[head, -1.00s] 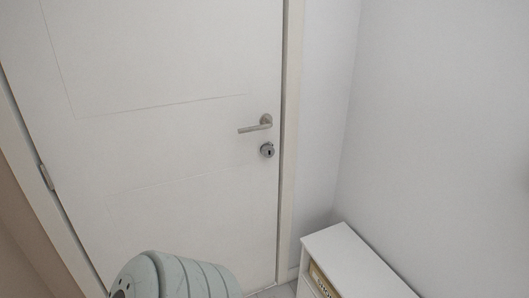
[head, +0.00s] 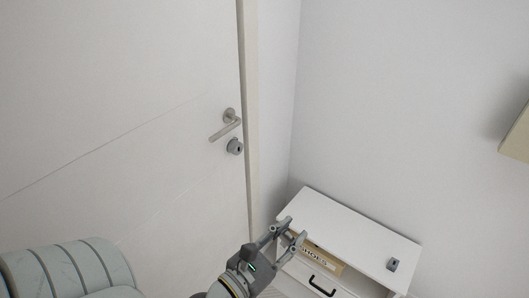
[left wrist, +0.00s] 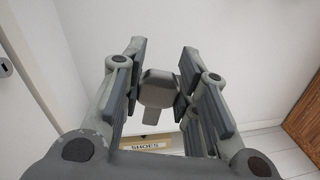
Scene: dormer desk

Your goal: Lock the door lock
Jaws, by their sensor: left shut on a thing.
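The door lock (head: 234,147) is a round grey cylinder just below the lever handle (head: 227,128) on the white door (head: 150,120). My left gripper (head: 294,231) is in front of the shoe cabinet, below and to the right of the lock, clearly apart from it. In the left wrist view my left gripper (left wrist: 158,88) is shut on a small grey thing (left wrist: 157,90) with a blocky head and a short tab, perhaps a key. A metal plate (left wrist: 5,67) on the door shows at the left edge there. My right gripper is not in view.
A white cabinet (head: 345,228) stands right of the door against the wall, with a SHOES label (head: 318,256) and a black handle (head: 322,286). A small dark grey object (head: 392,264) sits on its top. A pale box-like edge (head: 517,135) juts from the right wall.

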